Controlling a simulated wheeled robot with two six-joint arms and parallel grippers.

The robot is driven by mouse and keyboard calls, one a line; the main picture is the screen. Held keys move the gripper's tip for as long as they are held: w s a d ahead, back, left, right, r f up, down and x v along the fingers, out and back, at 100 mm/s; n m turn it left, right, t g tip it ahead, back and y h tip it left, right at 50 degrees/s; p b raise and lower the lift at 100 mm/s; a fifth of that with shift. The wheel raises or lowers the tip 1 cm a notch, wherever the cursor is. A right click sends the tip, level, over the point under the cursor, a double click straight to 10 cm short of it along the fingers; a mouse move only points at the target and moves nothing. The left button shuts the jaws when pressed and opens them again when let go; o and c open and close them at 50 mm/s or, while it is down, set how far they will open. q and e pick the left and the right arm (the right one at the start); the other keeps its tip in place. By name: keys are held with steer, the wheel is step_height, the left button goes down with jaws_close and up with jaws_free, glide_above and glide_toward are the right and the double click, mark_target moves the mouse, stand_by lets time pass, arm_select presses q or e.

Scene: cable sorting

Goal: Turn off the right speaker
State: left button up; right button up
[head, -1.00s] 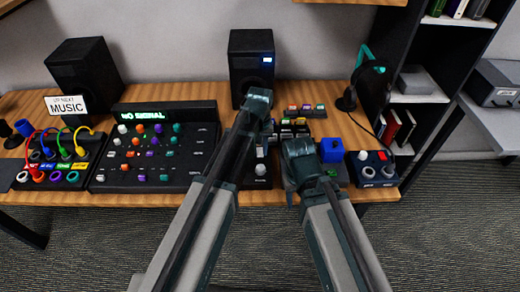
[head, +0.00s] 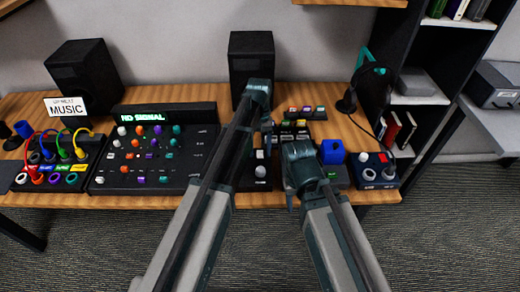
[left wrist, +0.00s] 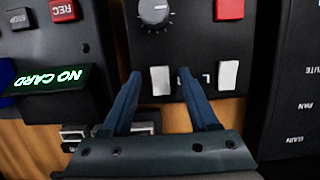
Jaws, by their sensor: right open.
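The right speaker (head: 251,55) is the black box at the back middle of the desk. No blue light shows on its front; my left arm covers its lower part. The left speaker (head: 82,75) is a black box at the back left. My left gripper (head: 267,124) is in front of the right speaker, over the devices. In the left wrist view its fingers (left wrist: 158,75) are apart, around or above a white switch (left wrist: 160,80) on a dark panel; contact cannot be told. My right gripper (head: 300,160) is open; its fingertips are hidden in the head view.
A mixer (head: 155,155) with coloured knobs and a cable patch panel (head: 50,165) fill the left side. A blue cube (head: 332,151) and a box with a red button (head: 375,170) stand at right. A headphone stand (head: 350,95) is behind them.

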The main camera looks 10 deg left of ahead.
mark_target(260, 149)
arm_select(q)
steer(key=shift+r, duration=0.1)
arm_select(e)
steer(key=shift+r, duration=0.1)
arm_select(q)
steer(key=p+v, duration=1.3)
steer(key=shift+r, duration=0.3)
arm_select(e)
step_height(260, 149, up, 13)
arm_select(q)
steer(key=s+d+m+t+y, duration=0.1)
steer(key=s+m, duration=0.4)
steer(key=s, duration=1.8)
steer(key=shift+d+f+t+y, duration=0.3)
steer(key=shift+d+t, duration=0.2)
steer(key=shift+t, duration=0.4)
arm_select(e)
steer(key=shift+a, duration=0.1)
